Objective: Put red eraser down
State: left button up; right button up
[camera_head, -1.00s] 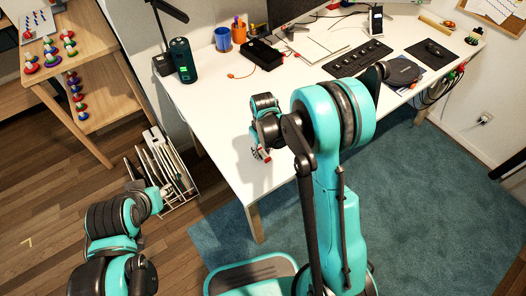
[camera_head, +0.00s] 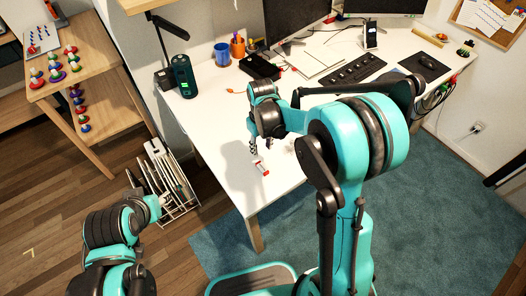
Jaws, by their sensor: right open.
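The red eraser (camera_head: 262,168), red with a white part, is at the near left part of the white desk (camera_head: 222,130). It appears to rest on the desktop. My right gripper (camera_head: 254,147) is open just behind the eraser in the picture, its fingers close to it; I cannot tell whether they touch. My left gripper (camera_head: 133,181) is low at the left, beside the desk, small and partly hidden by its own arm; its jaws cannot be made out.
A dark green speaker (camera_head: 184,76), a blue cup (camera_head: 222,54) and an orange cup (camera_head: 238,47) stand at the back left of the desk. A keyboard (camera_head: 355,71) lies farther right. A white rack (camera_head: 172,180) stands on the floor. Desktop around the eraser is clear.

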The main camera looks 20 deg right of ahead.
jog(key=s+d+r+m+t, duration=0.1)
jog(key=s+r+m+t, duration=0.1)
jog(key=s+r, duration=0.4)
jog(key=s+d+r+m+t, duration=0.2)
jog(key=s+r+t, duration=0.3)
jog(key=s, duration=0.6)
jog(key=shift+s+r, duration=0.15)
jog(key=shift+r, duration=0.5)
